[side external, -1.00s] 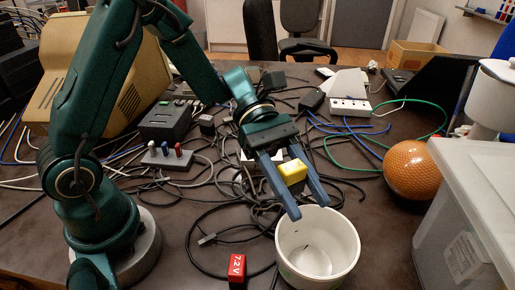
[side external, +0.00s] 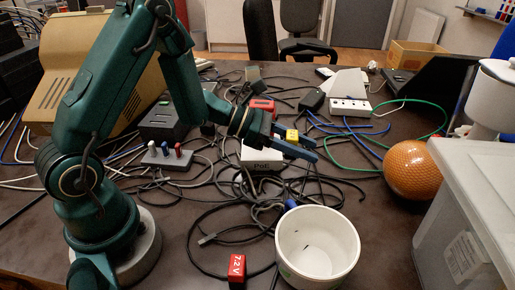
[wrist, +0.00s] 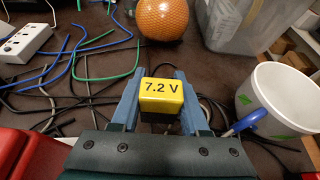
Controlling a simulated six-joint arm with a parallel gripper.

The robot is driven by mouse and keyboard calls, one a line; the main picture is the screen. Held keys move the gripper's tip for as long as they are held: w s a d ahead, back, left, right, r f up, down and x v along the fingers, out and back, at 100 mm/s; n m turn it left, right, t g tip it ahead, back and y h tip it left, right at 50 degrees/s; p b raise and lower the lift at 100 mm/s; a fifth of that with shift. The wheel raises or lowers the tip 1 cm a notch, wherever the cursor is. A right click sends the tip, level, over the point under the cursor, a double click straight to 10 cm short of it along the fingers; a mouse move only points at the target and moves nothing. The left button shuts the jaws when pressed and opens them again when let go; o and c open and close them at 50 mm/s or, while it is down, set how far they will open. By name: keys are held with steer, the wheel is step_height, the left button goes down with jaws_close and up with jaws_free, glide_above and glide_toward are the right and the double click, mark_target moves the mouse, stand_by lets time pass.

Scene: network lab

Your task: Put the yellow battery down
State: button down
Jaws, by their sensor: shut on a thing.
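The yellow battery (side external: 291,135) is between the blue fingers of my gripper (side external: 298,146) in the side external view. In the wrist view the battery (wrist: 161,96), marked "7.2 V", sits between the two fingertips (wrist: 160,100). My gripper is shut on it. The fingers point right, over the cables beyond the white bucket. Whether the battery touches anything below it cannot be told.
The white bucket (side external: 317,244) stands in front, with a red 7.2 V battery (side external: 237,270) to its left. A white PoE box (side external: 262,157) and a red object (side external: 262,105) are near my gripper. An orange ball (side external: 412,170) and a grey bin (side external: 470,215) stand right. Cables cover the middle.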

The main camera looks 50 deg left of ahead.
glide_above(322, 195)
step_height(322, 195, down, 4)
steer(key=shift+r, duration=0.25)
steer(key=shift+f, duration=2.05)
steer(key=shift+f, duration=0.1)
steer(key=shift+c, duration=2)
jaws_free()
